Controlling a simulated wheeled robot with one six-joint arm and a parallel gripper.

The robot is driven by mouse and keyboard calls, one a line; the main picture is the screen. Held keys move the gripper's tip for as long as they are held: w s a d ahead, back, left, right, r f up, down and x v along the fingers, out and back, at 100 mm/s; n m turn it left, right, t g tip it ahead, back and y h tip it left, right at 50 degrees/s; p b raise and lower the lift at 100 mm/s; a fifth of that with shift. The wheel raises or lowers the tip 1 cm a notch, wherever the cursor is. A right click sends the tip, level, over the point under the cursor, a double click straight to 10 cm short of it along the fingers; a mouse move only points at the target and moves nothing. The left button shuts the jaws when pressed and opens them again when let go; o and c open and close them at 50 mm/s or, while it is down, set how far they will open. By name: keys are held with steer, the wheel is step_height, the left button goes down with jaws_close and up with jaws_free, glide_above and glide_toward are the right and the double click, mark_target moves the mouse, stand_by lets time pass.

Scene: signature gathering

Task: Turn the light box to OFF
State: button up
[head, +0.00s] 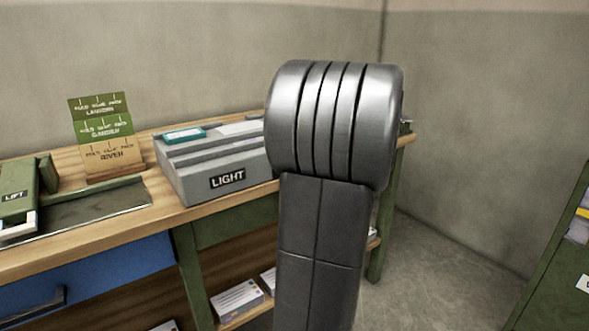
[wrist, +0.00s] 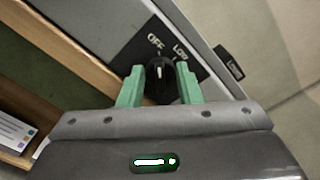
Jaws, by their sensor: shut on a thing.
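The light box (head: 235,158) is a grey box marked LIGHT on the bench in the head view. My arm covers its right side, and the gripper and knob are hidden there. In the wrist view a black knob (wrist: 160,84) with a white mark sits on a black plate (wrist: 138,48) lettered OFF and LOW, on the grey box face (wrist: 92,18). My gripper (wrist: 159,80) has its two green fingers on either side of the knob and is shut on it. The white mark points up the picture, close to OFF and left of LOW.
A small black tag (wrist: 229,63) sits right of the plate in the wrist view. Left of the box stand lettered cards (head: 103,132) and a green device marked LEFT (head: 18,197). Shelves below hold stacks of paper (head: 237,299). A green cabinet (head: 552,285) stands right; open floor lies between.

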steer(key=o, duration=0.9)
steer(key=shift+o, duration=0.2)
steer(key=p+v, duration=0.2)
steer(key=v, duration=1.1)
steer(key=shift+s+d, duration=0.25)
steer(key=shift+s, duration=0.1)
steer(key=shift+w, duration=0.1)
steer(key=b+x, duration=0.2)
steer(key=x, duration=1.1)
steer(key=shift+w+a, duration=0.25)
steer(key=shift+w, duration=0.05)
